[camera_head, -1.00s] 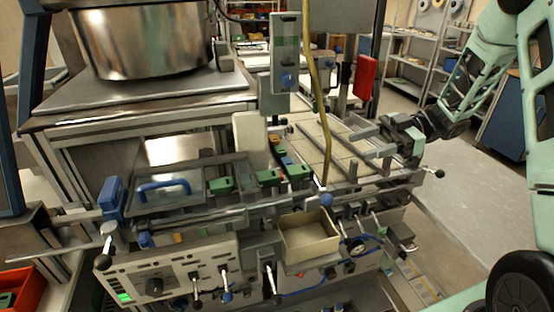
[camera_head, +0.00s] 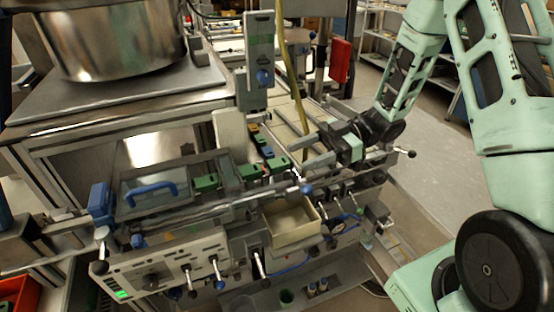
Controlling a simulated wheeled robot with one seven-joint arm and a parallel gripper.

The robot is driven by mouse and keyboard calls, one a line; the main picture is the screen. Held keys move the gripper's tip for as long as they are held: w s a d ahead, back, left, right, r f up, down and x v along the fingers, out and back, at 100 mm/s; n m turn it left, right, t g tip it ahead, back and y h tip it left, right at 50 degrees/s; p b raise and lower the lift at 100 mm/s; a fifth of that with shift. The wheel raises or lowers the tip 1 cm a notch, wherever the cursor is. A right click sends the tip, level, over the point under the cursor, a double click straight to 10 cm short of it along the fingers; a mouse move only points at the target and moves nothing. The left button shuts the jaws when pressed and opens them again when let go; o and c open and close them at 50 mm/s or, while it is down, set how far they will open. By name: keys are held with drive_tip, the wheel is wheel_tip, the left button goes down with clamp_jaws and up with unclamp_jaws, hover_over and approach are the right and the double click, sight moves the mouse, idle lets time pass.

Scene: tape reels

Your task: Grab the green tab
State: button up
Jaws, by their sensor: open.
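Several small green blocks sit in a row on the machine's rail: one at the left (camera_head: 206,183), one in the middle (camera_head: 249,172) and one at the right (camera_head: 277,165). I cannot tell which of them is the green tab. My gripper (camera_head: 299,156) reaches in from the right, its two grey fingers pointing left and spread apart. It is empty. Its fingertips are just right of the right green block, with a small gap showing in this view. The head view does not show the height difference clearly.
A yellowish strip (camera_head: 290,60) hangs down close to my fingers. A grey upright post (camera_head: 259,60) stands behind the blocks. An open beige box (camera_head: 291,222) is below in front. A clear-lidded tray with a blue handle (camera_head: 152,188) lies left. A large steel pot (camera_head: 115,38) stands behind.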

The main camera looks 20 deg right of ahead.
sight(283, 160)
drive_tip(key=a+p, duration=0.1)
drive_tip(key=a, duration=0.1)
drive_tip(key=a+p, duration=0.1)
drive_tip(key=a, duration=0.1)
drive_tip(key=shift+s+a+r+p, duration=0.15)
drive_tip(key=shift+a+r+p, duration=0.05)
drive_tip(key=shift+a+p, duration=0.1)
drive_tip(key=shift+a+f, duration=0.15)
drive_tip(key=shift+a, duration=0.15)
drive_tip(key=shift+c, duration=0.3)
drive_tip(key=c, duration=1)
